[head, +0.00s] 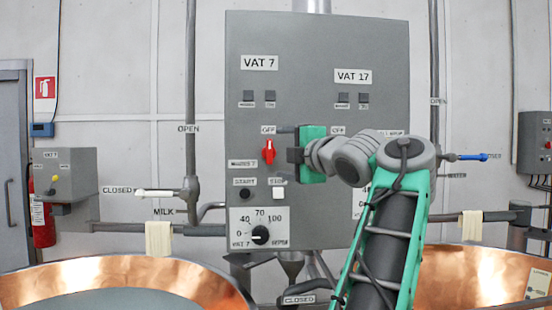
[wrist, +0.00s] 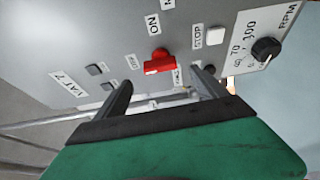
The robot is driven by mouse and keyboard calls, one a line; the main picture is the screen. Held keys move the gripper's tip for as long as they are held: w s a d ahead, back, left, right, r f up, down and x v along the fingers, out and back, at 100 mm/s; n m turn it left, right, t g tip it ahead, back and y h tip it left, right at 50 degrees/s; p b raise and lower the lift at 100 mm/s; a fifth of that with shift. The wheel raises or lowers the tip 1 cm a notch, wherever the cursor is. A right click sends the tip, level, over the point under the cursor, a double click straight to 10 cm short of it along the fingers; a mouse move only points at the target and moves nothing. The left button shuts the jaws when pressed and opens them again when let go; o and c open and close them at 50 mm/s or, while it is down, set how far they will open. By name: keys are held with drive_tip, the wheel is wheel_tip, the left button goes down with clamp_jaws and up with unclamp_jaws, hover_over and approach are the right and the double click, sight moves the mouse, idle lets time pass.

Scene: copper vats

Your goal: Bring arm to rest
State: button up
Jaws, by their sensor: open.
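My gripper (head: 291,156) is raised in front of the grey control panel (head: 320,50), just right of the red switch (head: 268,151). In the wrist view its two dark fingers (wrist: 163,82) are apart with nothing between them. The red switch (wrist: 158,62) shows beyond the fingertips, clear of them. My green arm reaches up from the bottom of the head view and bends left at the wrist. It hides part of the panel's right half.
A black dial (head: 260,234), a black start button (head: 244,194) and a white stop button (head: 279,193) sit low on the panel. Copper vats (head: 130,275) (head: 465,270) stand at both sides. A white valve handle (head: 155,193) is at left, a blue one (head: 473,157) at right.

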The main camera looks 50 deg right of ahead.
drive_tip(key=shift+s+a, duration=0.2)
drive_tip(key=shift+s, duration=0.2)
drive_tip(key=w+a+f+m+g+y, duration=0.25)
drive_tip(key=w+a+f+m, duration=0.35)
drive_tip(key=w+a+f, duration=0.65)
drive_tip(key=w+a+f+m+g+y, duration=0.25)
drive_tip(key=w+a+f, duration=0.35)
drive_tip(key=a+f, duration=0.4)
drive_tip(key=s+a+f+m+g+y, duration=0.1)
drive_tip(key=s+a+f+g, duration=0.1)
drive_tip(key=a+f, duration=0.6)
drive_tip(key=s+a+f+m+g+y, duration=0.1)
drive_tip(key=s+a+f, duration=0.3)
drive_tip(key=f, duration=0.5)
drive_tip(key=s+a+f+m+g, duration=0.1)
drive_tip(key=s+a+f+g, duration=0.1)
drive_tip(key=s+a+f, duration=0.3)
drive_tip(key=s+a+f+m+g, duration=0.1)
drive_tip(key=s+a+f+g, duration=0.1)
drive_tip(key=s+a+f, duration=0.2)
drive_tip(key=s+f, duration=0.3)
drive_tip(key=f, duration=0.3)
drive_tip(key=shift+a+f+g+y, duration=0.3)
drive_tip(key=shift+a+f+y, duration=0.05)
drive_tip(key=shift+f+y, duration=0.05)
